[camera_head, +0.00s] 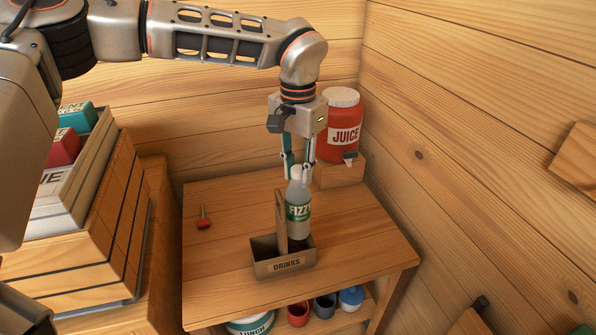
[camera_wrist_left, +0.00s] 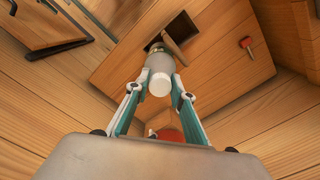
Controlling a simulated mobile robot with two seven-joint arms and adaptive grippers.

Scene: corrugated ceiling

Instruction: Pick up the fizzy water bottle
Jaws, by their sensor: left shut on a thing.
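My left gripper (camera_head: 299,168) points down and is shut on the bottle's top. In the left wrist view the bottle's cap (camera_wrist_left: 160,84) sits between the two fingers (camera_wrist_left: 158,92). My right gripper is not in view.
The wooden table (camera_head: 225,255) is mostly clear. A red juice dispenser (camera_head: 341,125) stands on a block behind the gripper. A small red-headed item (camera_head: 204,222) lies at left. Mugs (camera_head: 325,306) and a lunch tub (camera_head: 250,324) sit on the shelf below. Wooden walls enclose the back and right.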

